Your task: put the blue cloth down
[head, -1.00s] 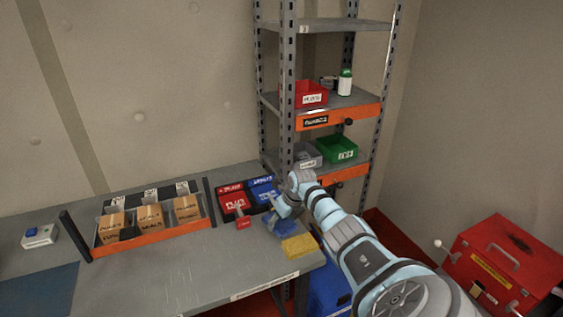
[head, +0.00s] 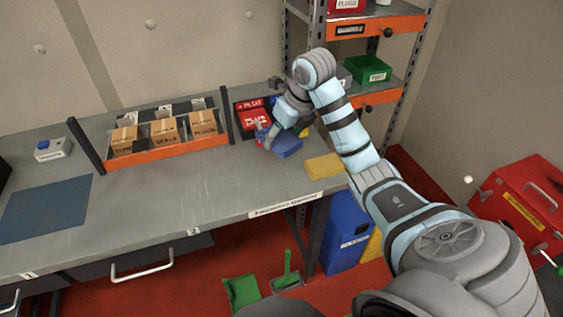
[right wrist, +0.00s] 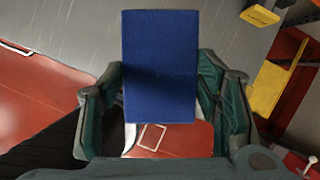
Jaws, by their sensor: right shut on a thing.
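The blue cloth (head: 288,146) is a folded flat block near the right end of the workbench, beside the red and blue bins. In the right wrist view the blue cloth (right wrist: 160,60) sits between my fingers and fills the middle. My right gripper (head: 268,136) is shut on it. Whether the cloth touches the bench top cannot be told. My left gripper is in neither view.
A red bin (head: 252,120) stands behind the blue cloth. An orange rack (head: 165,149) with cartons is to the left. The grey bench top (head: 190,190) in front is clear.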

